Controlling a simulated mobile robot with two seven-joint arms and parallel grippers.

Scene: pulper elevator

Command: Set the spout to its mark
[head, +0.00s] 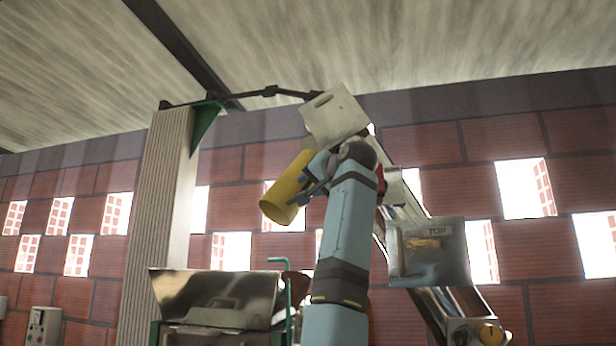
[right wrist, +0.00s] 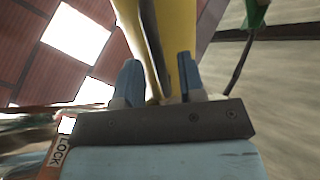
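The spout (head: 284,196) is a yellow tube in the middle of the head view. It hangs tilted, with its open end down and to the left. My right gripper (head: 312,178) is raised at its upper right side, partly hidden by my own blue arm. In the right wrist view, the blue fingers of the right gripper (right wrist: 160,82) stand apart with part of the yellow spout (right wrist: 180,25) and a dark strip between them. I cannot tell whether they press on it. I make out no mark for the spout. My left gripper is not in view.
A pale metal box (head: 337,115) is above the spout. A sloping elevator trough descends right, past a metal panel labelled TOP (head: 428,262). A shiny metal hopper (head: 215,298) is lower left. A pale column (head: 158,200) stands left. A LOCK label (right wrist: 60,152) shows in the wrist view.

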